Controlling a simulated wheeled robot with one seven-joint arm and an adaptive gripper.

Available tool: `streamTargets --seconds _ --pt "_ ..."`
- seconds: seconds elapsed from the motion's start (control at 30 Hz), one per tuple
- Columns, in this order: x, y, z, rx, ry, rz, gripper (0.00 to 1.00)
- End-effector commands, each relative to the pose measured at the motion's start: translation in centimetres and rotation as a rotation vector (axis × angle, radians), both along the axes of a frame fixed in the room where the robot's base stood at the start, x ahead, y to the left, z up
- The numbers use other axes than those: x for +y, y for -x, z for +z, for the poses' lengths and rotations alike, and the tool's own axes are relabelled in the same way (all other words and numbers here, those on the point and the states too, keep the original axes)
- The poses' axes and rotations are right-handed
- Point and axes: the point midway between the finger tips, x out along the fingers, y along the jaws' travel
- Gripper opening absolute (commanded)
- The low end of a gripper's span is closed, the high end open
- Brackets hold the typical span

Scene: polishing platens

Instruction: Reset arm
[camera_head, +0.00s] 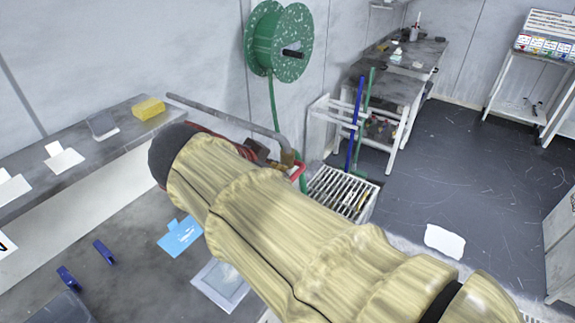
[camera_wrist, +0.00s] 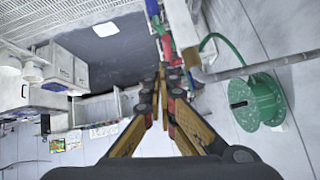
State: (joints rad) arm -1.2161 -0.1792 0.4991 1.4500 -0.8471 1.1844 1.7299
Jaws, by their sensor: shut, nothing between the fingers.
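My arm, in a pale yellow sleeve, crosses the middle of the head view from lower right to upper left. Its dark end lies in front of the wall shelf, and the gripper is mostly hidden there. In the wrist view my gripper (camera_wrist: 162,75) shows its orange-brown fingers with their tips together. Nothing is held between them. The fingers point past a pipe and a green hose, with the floor beyond.
A green hose reel (camera_head: 278,42) hangs on the wall behind a grey pipe (camera_head: 225,115). A yellow sponge (camera_head: 148,109) lies on the shelf. A slatted grate (camera_head: 340,192) is right of my arm. Blue clips (camera_head: 104,251) lie on the bench. Floor on the right is mostly clear.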

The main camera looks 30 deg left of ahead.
Motion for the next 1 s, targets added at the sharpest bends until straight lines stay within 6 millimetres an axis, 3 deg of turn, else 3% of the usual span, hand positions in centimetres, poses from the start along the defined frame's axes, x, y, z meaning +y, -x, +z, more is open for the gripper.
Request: streamTargets --seconds 0.23,0.57,0.7,0.77,0.87,1.0 --pt "0.1 3.1 0.8 0.000 0.000 0.001 0.00" --pt "0.1 3.6 0.9 0.000 0.012 0.010 0.00" --pt "0.4 3.7 0.8 0.005 0.108 0.116 0.00" --pt "0.7 4.2 0.0 0.028 0.175 0.198 0.00" --pt "0.5 5.6 -3.0 0.094 0.311 0.356 0.00" --pt "-1.1 8.0 -6.0 0.185 0.448 0.563 0.00"
